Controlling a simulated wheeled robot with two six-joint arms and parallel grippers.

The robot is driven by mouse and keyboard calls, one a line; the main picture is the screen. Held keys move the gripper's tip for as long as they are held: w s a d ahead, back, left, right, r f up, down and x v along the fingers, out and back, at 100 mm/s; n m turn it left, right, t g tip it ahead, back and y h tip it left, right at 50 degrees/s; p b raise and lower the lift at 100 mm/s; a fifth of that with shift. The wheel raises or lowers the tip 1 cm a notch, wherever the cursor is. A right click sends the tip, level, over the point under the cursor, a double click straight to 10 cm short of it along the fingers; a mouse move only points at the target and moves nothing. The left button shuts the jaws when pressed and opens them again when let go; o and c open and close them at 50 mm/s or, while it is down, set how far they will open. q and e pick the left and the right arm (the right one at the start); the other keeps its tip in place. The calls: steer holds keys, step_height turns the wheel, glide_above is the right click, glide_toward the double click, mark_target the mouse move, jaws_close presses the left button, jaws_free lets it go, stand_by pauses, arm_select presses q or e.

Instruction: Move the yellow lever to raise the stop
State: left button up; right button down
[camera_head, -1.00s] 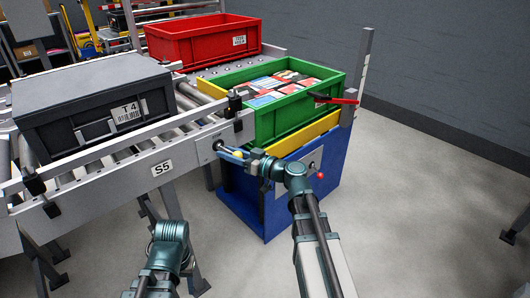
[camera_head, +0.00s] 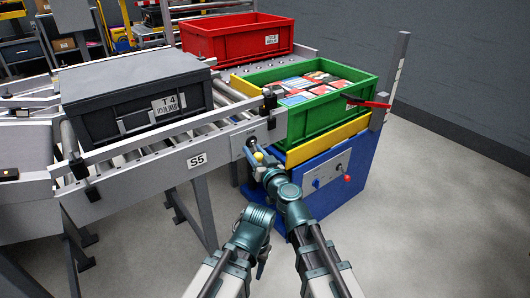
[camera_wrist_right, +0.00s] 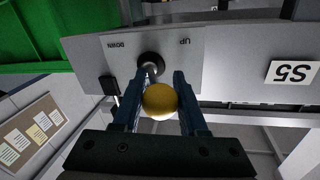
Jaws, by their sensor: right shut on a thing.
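The yellow lever's round knob (camera_head: 258,156) is at the conveyor's side plate, below the green crate's left corner. My right gripper (camera_head: 262,166) is shut on it. In the right wrist view the yellow knob (camera_wrist_right: 160,101) sits between the two blue fingers (camera_wrist_right: 157,98). Its dark pivot (camera_wrist_right: 150,63) is on a plate (camera_wrist_right: 185,62) marked UP and DOWN, which appears upside down. My left gripper (camera_head: 262,262) is low in the head view, away from the lever; its jaw opening is unclear. I cannot clearly identify the stop.
A green crate (camera_head: 335,116) of packets stands on a yellow-edged blue stand (camera_head: 355,168). A dark T4 box (camera_head: 120,125) and red crate (camera_head: 215,44) rest on the conveyor (camera_head: 140,165). A red-handled bar (camera_head: 368,103) crosses the green crate's right edge. Floor at right is clear.

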steer(key=shift+h, duration=0.3)
steer(key=shift+c, duration=2.3)
jaws_free()
steer(key=shift+s, duration=0.15)
